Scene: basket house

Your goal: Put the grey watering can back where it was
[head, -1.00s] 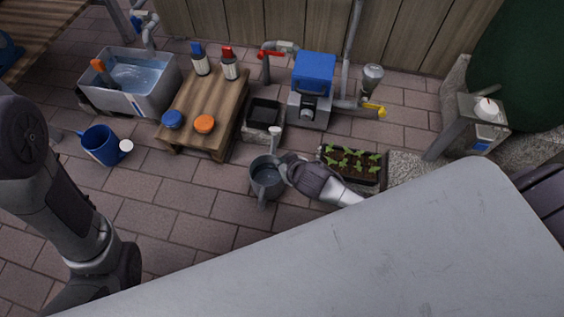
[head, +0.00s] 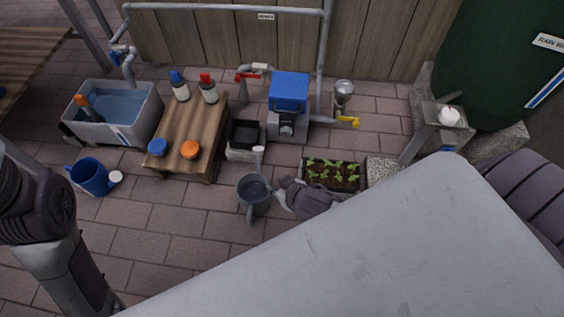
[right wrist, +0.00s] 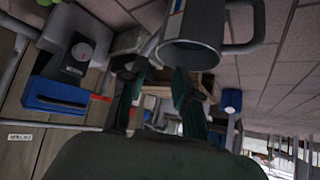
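The grey watering can (head: 254,196) stands upright on the paving, with its spout pointing away and its handle towards me. In the right wrist view the can (right wrist: 194,42) is at the top, with its rim turned towards the camera. My right gripper (head: 275,187) is at the right side of the can. In the right wrist view the two fingers (right wrist: 160,88) are apart, close to the can's rim; whether they touch it is unclear. My left arm shows at the left, but its gripper is out of view.
A pale surface (head: 350,260) covers the lower right.

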